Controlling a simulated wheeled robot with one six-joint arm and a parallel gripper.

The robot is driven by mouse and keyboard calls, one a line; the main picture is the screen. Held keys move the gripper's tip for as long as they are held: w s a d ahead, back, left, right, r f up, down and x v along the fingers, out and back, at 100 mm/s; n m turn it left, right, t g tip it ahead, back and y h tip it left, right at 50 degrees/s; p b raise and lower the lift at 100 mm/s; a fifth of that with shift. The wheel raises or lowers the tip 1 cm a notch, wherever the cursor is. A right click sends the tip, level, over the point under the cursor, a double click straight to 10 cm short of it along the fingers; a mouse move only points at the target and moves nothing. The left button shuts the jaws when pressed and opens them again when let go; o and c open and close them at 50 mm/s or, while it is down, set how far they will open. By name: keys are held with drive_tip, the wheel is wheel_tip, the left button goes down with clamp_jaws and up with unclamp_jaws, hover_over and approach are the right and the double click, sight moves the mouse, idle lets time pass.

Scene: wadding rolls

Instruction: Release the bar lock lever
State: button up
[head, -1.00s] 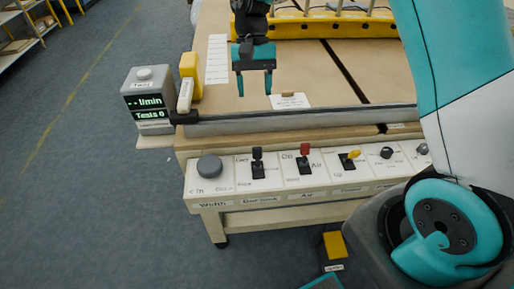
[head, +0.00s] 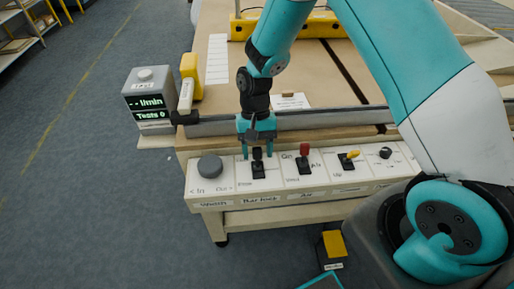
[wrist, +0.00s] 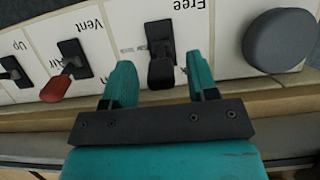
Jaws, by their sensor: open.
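The bar lock lever is a black toggle (head: 257,156) on the white control panel, above the label "Bar lock" in the head view. In the wrist view the same lever (wrist: 161,68) stands between the two fingers, in a slot with the word "Free" printed beside it. My gripper (head: 257,157) is over the lever, and its teal fingers are open on either side of it. In the wrist view my gripper (wrist: 160,82) shows gaps between the lever and both fingers. Part of the lever's lettering is hidden by the fingers in the head view.
A grey round knob (head: 210,167) is left of the lever. The clamp bar (head: 330,118) runs behind the panel. A grey display box (head: 150,98) stands at the left.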

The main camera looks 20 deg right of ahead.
drive_tip(key=c, duration=0.9)
drive_tip(key=shift+s, duration=0.1)
drive_tip(key=t, duration=0.1)
drive_tip(key=s+t+h+b, duration=0.1)
drive_tip(key=shift+s+a+t, duration=0.25)
drive_tip(key=shift+a+t, duration=0.05)
drive_tip(key=shift+t, duration=0.1)
drive_tip(key=s+t+b, duration=0.1)
drive_tip(key=t+h+b, duration=0.1)
drive_tip(key=t+b, duration=0.1)
drive_tip(key=shift+s+a+f, duration=0.15)
drive_tip(key=shift+s+a, duration=0.15)
drive_tip(key=shift+s, duration=0.05)
drive_tip(key=shift+s+t+b, duration=0.2)
drive_tip(key=shift+t+b, duration=0.35)
drive_tip(key=shift+t, duration=0.05)
